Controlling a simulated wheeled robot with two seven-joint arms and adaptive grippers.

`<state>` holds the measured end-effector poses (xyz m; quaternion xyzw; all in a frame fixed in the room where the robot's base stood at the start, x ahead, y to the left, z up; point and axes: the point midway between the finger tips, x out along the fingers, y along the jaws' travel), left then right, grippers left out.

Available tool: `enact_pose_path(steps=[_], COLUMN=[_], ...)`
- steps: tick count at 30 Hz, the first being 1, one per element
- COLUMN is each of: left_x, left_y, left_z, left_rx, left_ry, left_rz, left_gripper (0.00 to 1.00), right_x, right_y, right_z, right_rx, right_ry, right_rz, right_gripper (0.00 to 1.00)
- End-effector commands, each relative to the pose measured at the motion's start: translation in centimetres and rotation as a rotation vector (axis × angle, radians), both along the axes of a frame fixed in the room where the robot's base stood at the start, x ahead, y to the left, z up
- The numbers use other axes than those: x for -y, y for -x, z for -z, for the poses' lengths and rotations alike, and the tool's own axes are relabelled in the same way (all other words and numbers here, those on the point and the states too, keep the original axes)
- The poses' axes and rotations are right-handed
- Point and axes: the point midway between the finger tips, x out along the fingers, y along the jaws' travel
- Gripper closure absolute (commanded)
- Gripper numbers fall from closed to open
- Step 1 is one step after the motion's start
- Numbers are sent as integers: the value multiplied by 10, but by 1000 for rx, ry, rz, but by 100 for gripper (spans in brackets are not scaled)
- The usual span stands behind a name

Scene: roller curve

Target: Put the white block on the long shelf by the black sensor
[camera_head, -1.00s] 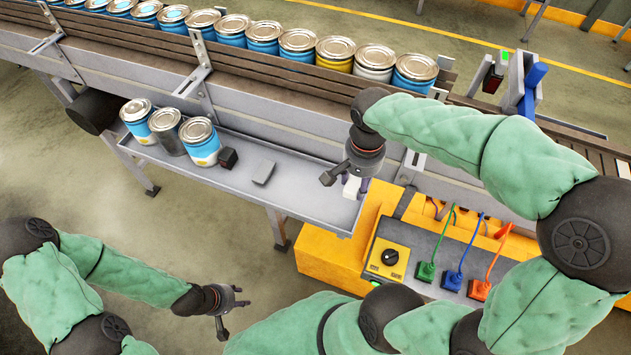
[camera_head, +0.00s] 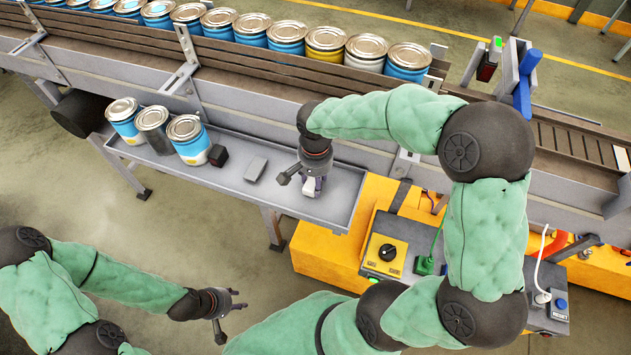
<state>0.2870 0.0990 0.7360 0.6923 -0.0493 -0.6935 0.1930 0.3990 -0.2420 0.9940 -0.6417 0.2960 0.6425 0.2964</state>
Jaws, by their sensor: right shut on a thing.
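The long grey shelf (camera_head: 335,207) hangs below the conveyor's near side. My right gripper (camera_head: 312,184) is over the shelf's right part, pointing down, shut on the white block (camera_head: 311,188). The block is mostly hidden by the fingers; I cannot tell whether it touches the shelf. A small black cube (camera_head: 218,156), perhaps the black sensor, sits on the shelf beside the cans. A flat grey piece (camera_head: 255,168) lies between it and my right gripper. My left gripper (camera_head: 231,315) is open and empty above the floor in front of the shelf.
Several cans (camera_head: 187,139) stand at the shelf's left part. More cans (camera_head: 367,54) line the conveyor (camera_head: 250,75). A device with a green light (camera_head: 488,60) stands at the conveyor's far side. A yellow-and-grey control box (camera_head: 386,250) is right of the shelf.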

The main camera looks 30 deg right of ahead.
Motion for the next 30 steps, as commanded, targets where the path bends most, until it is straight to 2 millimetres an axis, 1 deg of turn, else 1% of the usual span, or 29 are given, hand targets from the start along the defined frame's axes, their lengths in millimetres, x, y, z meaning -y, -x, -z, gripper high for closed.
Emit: enact_pose_path(steps=[1,2,8,13,14,15,16,26,30], left_x=[0,0,0,0,0,0,0,0,0], left_y=[0,0,0,0,0,0,0,0,0], left_z=[2,2,1,5,5,4,4,4,-1], left_rx=[0,0,0,0,0,0,0,0,0], left_ry=[0,0,0,0,0,0,0,0,0], left_rz=[0,0,0,0,0,0,0,0,0], left_gripper=[60,60,60,60,60,60,60,60,60], right_x=[0,0,0,0,0,0,0,0,0], right_y=[0,0,0,0,0,0,0,0,-1], right_z=[5,6,6,10,10,9,9,9,2], right_rx=[1,1,3,1,1,1,1,1,3], right_ry=[-1,0,0,0,0,0,0,0,0], right_rz=[1,1,0,0,0,0,0,0,0], right_gripper=[85,85,85,85,49,37,29,28,28])
